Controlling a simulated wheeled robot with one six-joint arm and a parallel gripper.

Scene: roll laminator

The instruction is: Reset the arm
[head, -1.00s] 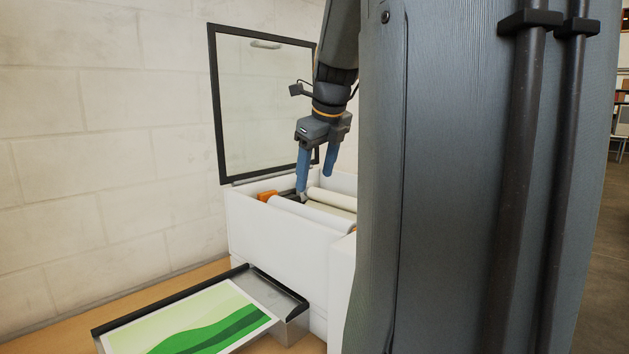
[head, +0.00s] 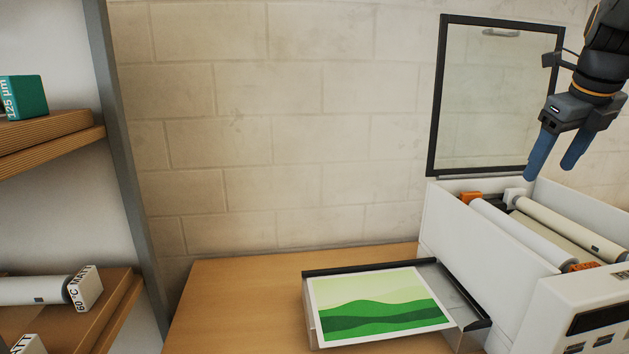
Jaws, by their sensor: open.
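My gripper (head: 551,168) hangs at the upper right in the head view. Its two blue fingers are apart, with nothing between them. It is above the white roll laminator (head: 480,225), in front of the raised lid (head: 488,95) with its dark frame and clear pane. Inside the open laminator lie a front white roller (head: 520,236) and a rear pale roller (head: 570,230). Orange parts show at the roller ends. The fingertips appear clear of the rollers. The right part of the laminator is cut off by the picture edge.
A feed tray (head: 462,290) holding a green landscape print (head: 385,306) sits at the laminator's front on the wooden table (head: 235,300). The table left of the tray is clear.

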